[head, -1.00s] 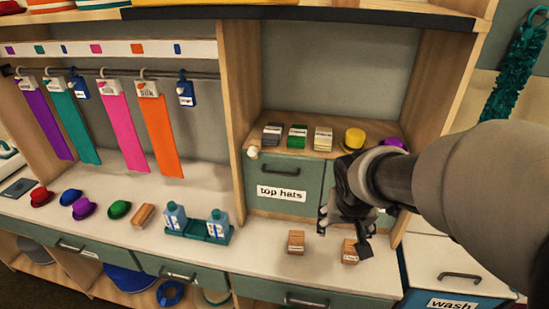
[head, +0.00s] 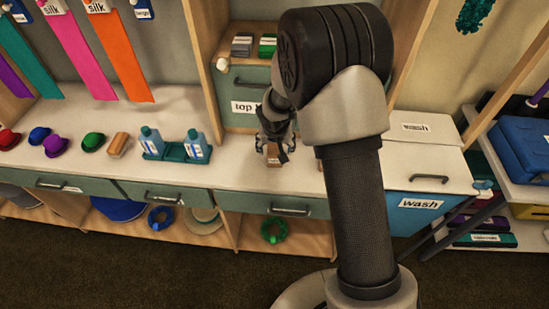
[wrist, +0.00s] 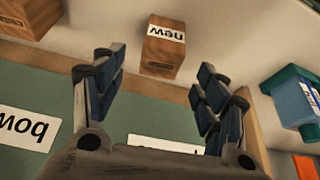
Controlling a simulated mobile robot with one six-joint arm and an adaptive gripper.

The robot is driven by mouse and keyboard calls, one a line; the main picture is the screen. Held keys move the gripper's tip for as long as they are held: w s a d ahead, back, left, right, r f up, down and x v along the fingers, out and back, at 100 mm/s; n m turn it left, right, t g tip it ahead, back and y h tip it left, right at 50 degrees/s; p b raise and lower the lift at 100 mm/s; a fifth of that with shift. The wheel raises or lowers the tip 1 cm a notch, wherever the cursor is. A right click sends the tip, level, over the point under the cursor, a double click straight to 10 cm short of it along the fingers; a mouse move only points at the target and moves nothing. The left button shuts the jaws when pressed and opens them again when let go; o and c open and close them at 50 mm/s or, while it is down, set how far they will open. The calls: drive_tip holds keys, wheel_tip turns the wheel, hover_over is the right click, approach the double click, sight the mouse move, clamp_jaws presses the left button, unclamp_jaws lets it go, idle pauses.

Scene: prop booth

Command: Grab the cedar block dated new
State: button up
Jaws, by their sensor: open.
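The cedar block dated new (wrist: 162,55) shows in the wrist view, just beyond and between my fingertips. It is a small brown wooden block with a white label reading "new" upside down. In the head view a wooden block (head: 273,156) stands on the counter right under my gripper (head: 275,143), partly covered by its fingers. My gripper, also in the wrist view (wrist: 155,68), is open with nothing between its fingers. A second wooden block (wrist: 27,14) is cut off at the wrist view's upper left; its label is hard to read. My arm hides that area in the head view.
Blue bottles in a teal tray (head: 173,155) stand left of the block, with a wooden-backed brush (head: 118,144) and small hats beyond. The green drawer front (head: 245,88) rises behind my gripper. A wash bin (head: 423,170) stands right of the counter.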

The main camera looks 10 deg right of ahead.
sight(275, 152)
drive_tip(key=x, duration=0.2)
drive_tip(key=shift+w+f, duration=0.2)
drive_tip(key=shift+f, duration=0.2)
drive_tip(key=x, duration=0.1)
drive_tip(key=b+x, duration=0.1)
drive_tip(key=x, duration=0.1)
drive_tip(key=b+x, duration=0.1)
drive_tip(key=shift+s+f, duration=0.25)
drive_tip(key=shift+f, duration=0.25)
drive_tip(key=shift+w+f+b, duration=0.15)
drive_tip(key=shift+f+b, duration=0.05)
drive_tip(key=shift+b, duration=0.1)
drive_tip(key=shift+c, duration=0.4)
drive_tip(key=c, duration=1.1)
